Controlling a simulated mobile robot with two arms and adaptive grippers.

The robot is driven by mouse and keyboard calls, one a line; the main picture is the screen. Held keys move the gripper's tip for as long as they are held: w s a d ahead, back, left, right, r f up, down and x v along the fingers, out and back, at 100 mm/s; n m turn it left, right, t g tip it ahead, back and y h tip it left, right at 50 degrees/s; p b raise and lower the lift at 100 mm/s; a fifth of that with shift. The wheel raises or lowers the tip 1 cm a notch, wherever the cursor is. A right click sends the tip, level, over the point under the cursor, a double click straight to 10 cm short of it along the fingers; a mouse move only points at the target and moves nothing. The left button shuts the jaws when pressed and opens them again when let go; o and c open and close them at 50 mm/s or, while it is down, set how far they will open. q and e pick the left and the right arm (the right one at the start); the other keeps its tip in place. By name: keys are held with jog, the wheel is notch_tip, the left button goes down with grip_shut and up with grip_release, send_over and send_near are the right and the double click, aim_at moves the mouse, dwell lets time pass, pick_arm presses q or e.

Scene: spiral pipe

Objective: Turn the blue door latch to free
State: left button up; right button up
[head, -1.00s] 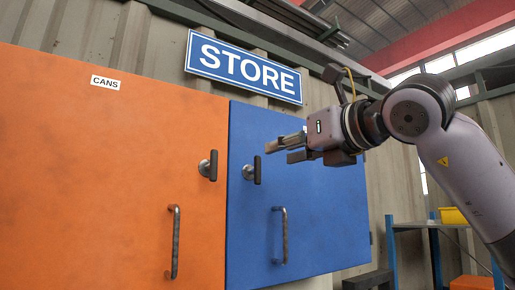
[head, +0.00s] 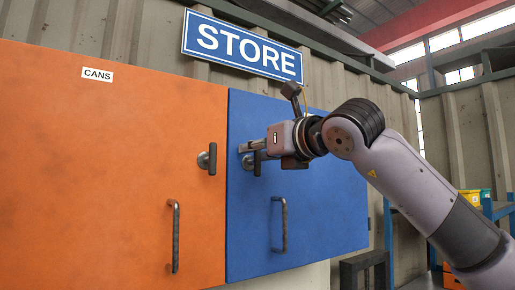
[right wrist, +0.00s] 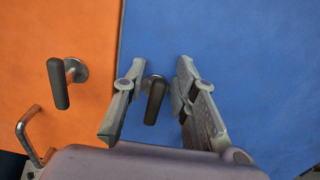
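The blue door (head: 325,215) is closed beside the orange door. Its latch (head: 257,164) is a dark lever near the door's upper left edge, and it stands about upright. My right gripper (head: 246,154) is at this latch in the head view. In the right wrist view the gripper (right wrist: 161,68) is open, with one finger on each side of the dark latch lever (right wrist: 154,103). Gaps show between the lever and both fingers, the left one narrower. My left gripper is not in view.
The orange door (head: 90,180) has a similar latch (head: 212,159) just left of my gripper, also upright. Bar handles are below on the orange door (head: 174,237) and blue door (head: 281,225). A blue-framed shelf with a yellow bin (head: 468,203) stands at the right.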

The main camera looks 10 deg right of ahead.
aim_at(237, 163)
grip_shut()
jog(key=shift+n, duration=0.3)
jog(key=n, duration=0.4)
jog(key=a+f+n+b, duration=0.1)
jog(key=n, duration=0.3)
jog(key=a+n+b, duration=0.1)
jog(key=n, duration=0.3)
jog(key=shift+s+a+f, duration=0.1)
jog(key=shift+s+f, duration=0.15)
jog(key=shift+s, duration=0.15)
jog(key=shift+a+f+n, duration=0.1)
jog(key=shift+f+n, duration=0.2)
jog(key=shift+n, duration=1.05)
jog(key=shift+a+f+n, duration=0.1)
jog(key=shift+f+n, duration=0.2)
jog(key=shift+n, duration=1.05)
